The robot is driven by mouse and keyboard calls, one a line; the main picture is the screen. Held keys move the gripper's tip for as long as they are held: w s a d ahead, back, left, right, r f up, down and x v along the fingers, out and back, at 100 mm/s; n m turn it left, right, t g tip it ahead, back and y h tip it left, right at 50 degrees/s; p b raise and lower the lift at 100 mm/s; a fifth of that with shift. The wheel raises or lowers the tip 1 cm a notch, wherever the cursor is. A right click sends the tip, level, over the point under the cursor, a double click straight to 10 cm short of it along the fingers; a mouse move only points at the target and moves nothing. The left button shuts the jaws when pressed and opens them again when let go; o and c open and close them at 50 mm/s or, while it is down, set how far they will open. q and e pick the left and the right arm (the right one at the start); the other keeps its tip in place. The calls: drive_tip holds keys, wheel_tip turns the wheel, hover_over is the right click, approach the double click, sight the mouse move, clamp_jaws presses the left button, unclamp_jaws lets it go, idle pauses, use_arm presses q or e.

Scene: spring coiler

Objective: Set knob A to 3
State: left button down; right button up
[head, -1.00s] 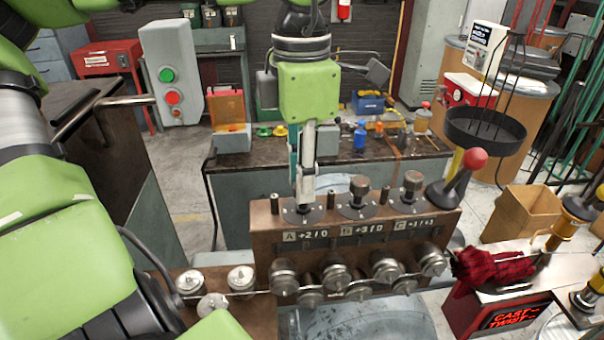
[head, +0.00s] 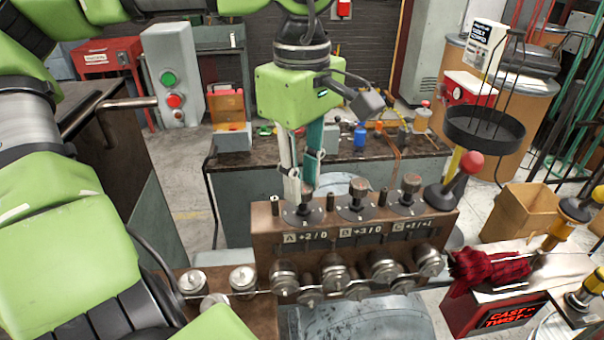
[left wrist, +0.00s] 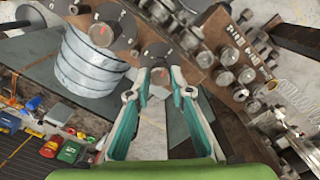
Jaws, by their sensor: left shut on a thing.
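Knob A (head: 304,212) is the leftmost of three dark knobs on top of the brown coiler block, above the label A that reads +2/0 (head: 310,236). Knob B (head: 358,194) and knob C (head: 410,190) stand to its right. My left gripper (head: 304,194) points down over knob A and is shut on it, hiding much of its grip. In the left wrist view, the fingertips (left wrist: 160,82) sit on either side of the knob on its dark dial. Its pointer is too small to read. My right gripper is not in view.
Several metal rollers (head: 385,268) line the block's front, with a wire running along them. A red-balled lever (head: 470,165) stands at the block's right end. A workbench (head: 235,170) with tools lies behind. A red cloth (head: 490,270) lies on the right-hand machine.

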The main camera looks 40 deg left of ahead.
sight(304, 186)
use_arm(q)
drive_tip(key=m, duration=0.4)
drive_tip(key=shift+r+m+p, duration=0.1)
drive_tip(key=shift+m+p, duration=0.25)
drive_tip(key=shift+m, duration=0.05)
drive_tip(key=m+p, duration=0.1)
drive_tip(key=m, duration=0.4)
drive_tip(key=shift+w, duration=0.1)
drive_tip(key=m, duration=0.5)
drive_tip(key=shift+p, duration=0.3)
drive_tip(key=m, duration=0.5)
drive_tip(key=shift+d+p, duration=0.1)
drive_tip(key=shift+p, duration=0.25)
drive_tip(key=c, duration=1.8)
unclamp_jaws()
wheel_tip(304, 186, up, 12)
drive_tip(key=shift+f, duration=0.1)
